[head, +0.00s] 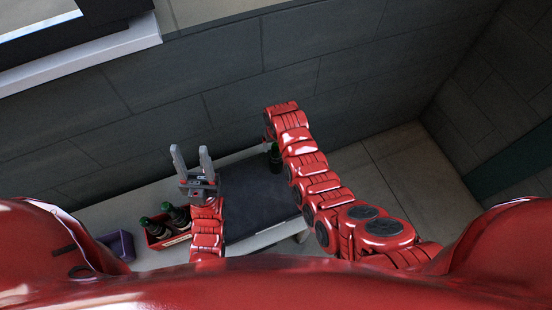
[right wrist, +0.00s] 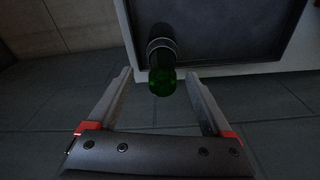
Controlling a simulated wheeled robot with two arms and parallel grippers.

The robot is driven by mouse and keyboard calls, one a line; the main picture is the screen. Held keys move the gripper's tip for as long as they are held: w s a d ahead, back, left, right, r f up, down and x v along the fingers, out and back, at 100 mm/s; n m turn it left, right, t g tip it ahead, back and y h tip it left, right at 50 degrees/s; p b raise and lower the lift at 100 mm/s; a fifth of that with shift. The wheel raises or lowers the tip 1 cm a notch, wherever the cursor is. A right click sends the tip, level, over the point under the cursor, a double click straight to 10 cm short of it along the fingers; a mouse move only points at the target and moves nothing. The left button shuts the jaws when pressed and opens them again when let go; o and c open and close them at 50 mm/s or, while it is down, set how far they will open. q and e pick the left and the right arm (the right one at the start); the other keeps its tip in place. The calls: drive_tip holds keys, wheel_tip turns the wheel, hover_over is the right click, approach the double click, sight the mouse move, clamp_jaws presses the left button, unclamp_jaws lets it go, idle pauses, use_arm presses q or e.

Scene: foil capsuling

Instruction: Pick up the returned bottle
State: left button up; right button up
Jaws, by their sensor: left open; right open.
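A dark green bottle (head: 275,158) stands on the dark mat near its right end in the head view, partly hidden by my right arm. In the right wrist view the bottle (right wrist: 162,62) is seen from above, its green part toward me, just beyond and between the open fingers of my right gripper (right wrist: 163,85). I see no contact with it. My right gripper is hidden behind its arm in the head view. My left gripper (head: 191,158) is open and empty, raised above the left part of the table.
The dark mat (head: 250,205) lies on a light table (head: 270,238). A red crate (head: 166,236) with dark green bottles (head: 177,216) stands to the left, beside a purple container (head: 120,245). A grey tiled wall (head: 230,70) rises behind. The mat's middle is clear.

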drive_tip(key=shift+a+f, duration=0.15)
drive_tip(key=shift+f, duration=0.6)
drive_tip(key=shift+w+f+p, duration=0.1)
drive_tip(key=shift+f+p, duration=0.25)
drive_tip(key=shift+f, duration=0.6)
clamp_jaws()
idle(0.3)
